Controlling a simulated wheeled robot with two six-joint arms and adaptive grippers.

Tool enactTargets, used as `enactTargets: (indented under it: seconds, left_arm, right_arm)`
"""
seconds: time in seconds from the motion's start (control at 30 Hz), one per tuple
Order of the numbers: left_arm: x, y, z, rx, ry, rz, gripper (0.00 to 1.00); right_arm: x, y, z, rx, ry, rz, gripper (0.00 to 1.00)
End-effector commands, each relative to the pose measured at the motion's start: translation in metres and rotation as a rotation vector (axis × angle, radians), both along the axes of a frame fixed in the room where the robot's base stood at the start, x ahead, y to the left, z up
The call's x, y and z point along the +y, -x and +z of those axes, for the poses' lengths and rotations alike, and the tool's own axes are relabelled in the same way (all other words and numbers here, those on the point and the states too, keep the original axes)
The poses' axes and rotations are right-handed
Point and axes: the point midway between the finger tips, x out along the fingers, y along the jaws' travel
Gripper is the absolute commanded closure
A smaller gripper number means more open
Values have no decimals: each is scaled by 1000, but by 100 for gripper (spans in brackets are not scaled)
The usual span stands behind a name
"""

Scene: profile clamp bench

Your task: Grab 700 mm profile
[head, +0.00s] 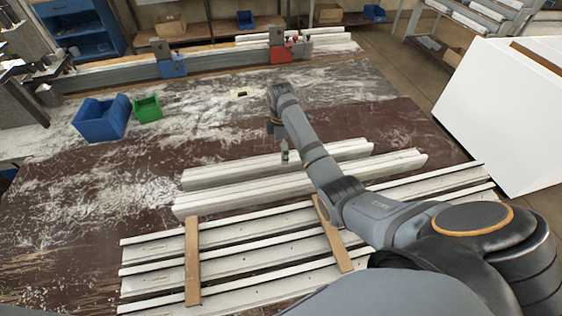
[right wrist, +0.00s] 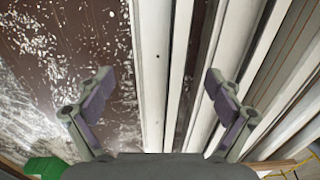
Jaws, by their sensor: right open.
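Two loose white profiles lie side by side on the brown bench in the head view: a shorter back one (head: 225,176) and a longer front one (head: 225,202). No length marking can be read, so I cannot tell which is 700 mm. My right gripper (head: 284,152) is at the back profile, pointing down, its fingers small and partly hidden. In the right wrist view the right gripper (right wrist: 158,84) is open and empty, with white profile lengths (right wrist: 152,45) running between and beyond its fingers. Contact cannot be judged. My left gripper is not in view.
Longer white profiles (head: 155,252) lie in front under two wooden strips (head: 192,262). Blue (head: 101,120) and green (head: 147,108) bins stand at left. A rail with a blue clamp (head: 171,66) and a red clamp (head: 281,52) runs along the back. White shavings cover the bench.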

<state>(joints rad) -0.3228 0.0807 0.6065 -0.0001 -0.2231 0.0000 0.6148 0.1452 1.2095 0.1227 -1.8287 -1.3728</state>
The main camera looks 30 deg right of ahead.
Motion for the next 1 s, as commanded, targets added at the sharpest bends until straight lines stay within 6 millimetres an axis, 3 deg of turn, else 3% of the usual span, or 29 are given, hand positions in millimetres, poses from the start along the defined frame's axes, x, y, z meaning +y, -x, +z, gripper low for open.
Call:
enactTargets:
  seconds: [0.2, 0.27, 0.5, 0.77, 1.0]
  left_arm:
    - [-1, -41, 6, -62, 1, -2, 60]
    - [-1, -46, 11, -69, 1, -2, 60]
    - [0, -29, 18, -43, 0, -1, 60]
    - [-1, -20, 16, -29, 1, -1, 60]
    - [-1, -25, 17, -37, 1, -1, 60]
  right_arm:
    - [0, 0, -9, 0, 0, 0, 8]
    - [0, 1, -14, 2, 0, 0, 8]
    - [-1, 3, -54, 2, 0, 1, 8]
    - [-1, 2, -59, -2, 0, 1, 8]
    - [-1, 2, -59, -2, 0, 1, 39]
